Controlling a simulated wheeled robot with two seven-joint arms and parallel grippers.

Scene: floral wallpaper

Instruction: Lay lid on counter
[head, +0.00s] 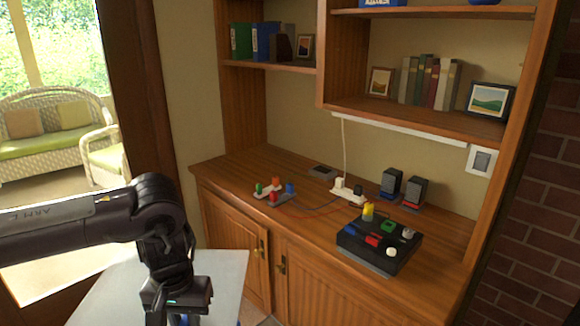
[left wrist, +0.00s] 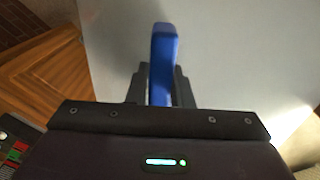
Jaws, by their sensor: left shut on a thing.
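My left gripper (head: 178,319) points down at the lower left of the head view. In the left wrist view its fingers (left wrist: 160,88) are shut on a blue upright handle (left wrist: 164,50). Behind the handle is a broad, flat, pale grey panel (left wrist: 235,55), which looks like the lid; how the handle joins it is hidden. The panel also shows in the head view (head: 220,272), under the gripper and in front of the cabinet, left of the wooden counter (head: 228,172). The panel's lower part is cut off by the frame. My right gripper is not in view.
On the counter stand a black box with coloured buttons (head: 380,245), a small block with coloured pegs (head: 272,192), a white power strip (head: 347,192) with cords, and two dark speakers (head: 391,183). The counter's left end and front-middle strip are clear. Shelves (head: 420,118) overhang the back.

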